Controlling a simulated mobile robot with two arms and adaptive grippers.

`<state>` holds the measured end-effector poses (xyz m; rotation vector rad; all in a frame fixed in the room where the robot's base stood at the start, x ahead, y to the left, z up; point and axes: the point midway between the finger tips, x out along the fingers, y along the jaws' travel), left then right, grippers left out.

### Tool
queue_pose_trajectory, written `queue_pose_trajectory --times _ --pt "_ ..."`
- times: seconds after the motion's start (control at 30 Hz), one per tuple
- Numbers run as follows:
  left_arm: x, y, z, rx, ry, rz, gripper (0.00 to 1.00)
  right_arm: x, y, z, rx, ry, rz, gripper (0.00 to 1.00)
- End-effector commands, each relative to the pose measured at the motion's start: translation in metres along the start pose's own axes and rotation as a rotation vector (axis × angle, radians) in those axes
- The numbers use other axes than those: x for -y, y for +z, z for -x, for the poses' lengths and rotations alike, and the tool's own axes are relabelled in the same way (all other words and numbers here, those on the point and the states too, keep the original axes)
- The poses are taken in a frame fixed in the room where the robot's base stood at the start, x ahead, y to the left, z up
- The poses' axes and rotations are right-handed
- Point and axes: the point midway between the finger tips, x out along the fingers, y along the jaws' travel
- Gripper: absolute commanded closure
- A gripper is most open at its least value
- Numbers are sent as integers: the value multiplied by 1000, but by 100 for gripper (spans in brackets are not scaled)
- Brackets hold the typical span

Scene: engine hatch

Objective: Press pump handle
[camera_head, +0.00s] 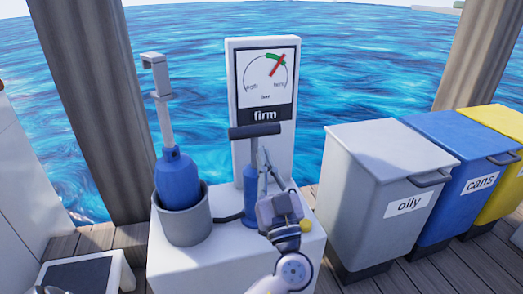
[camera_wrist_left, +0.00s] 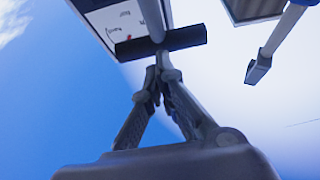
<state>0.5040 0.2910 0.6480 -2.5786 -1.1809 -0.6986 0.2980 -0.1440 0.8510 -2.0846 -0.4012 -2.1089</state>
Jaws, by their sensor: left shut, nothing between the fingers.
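The pump (camera_head: 252,185) is a blue upright cylinder with a dark T-shaped handle (camera_head: 254,131) on top. It stands on a white block, in front of the gauge board. The handle also shows in the left wrist view (camera_wrist_left: 185,40) as a dark bar on a pale rod. My left gripper (camera_head: 263,158) is shut and empty, with its fingertips close to the handle and just below its right half in the head view. In the left wrist view the fingertips (camera_wrist_left: 156,72) point at the middle of the bar; I cannot tell whether they touch. My right gripper is not in view.
The gauge board (camera_head: 264,84) reads "firm", its red needle at the green zone. A grey bucket (camera_head: 183,220) holding a blue device with a hooked pale rod stands left of the pump. Grey "oily" (camera_head: 375,200), blue "cans" (camera_head: 465,180) and yellow bins stand right. Water lies behind.

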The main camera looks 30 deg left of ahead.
Motion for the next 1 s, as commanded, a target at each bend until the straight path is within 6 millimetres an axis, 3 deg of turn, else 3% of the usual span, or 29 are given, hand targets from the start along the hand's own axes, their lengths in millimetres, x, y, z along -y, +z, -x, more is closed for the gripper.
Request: queue_pose_trajectory --times 0.2,0.33,1.0 --pt "0 -1 39 1 1 2 100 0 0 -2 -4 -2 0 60" --pt "0 -1 51 -1 0 1 100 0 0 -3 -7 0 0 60" --pt "0 -2 56 -3 -2 3 100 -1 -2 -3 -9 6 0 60"
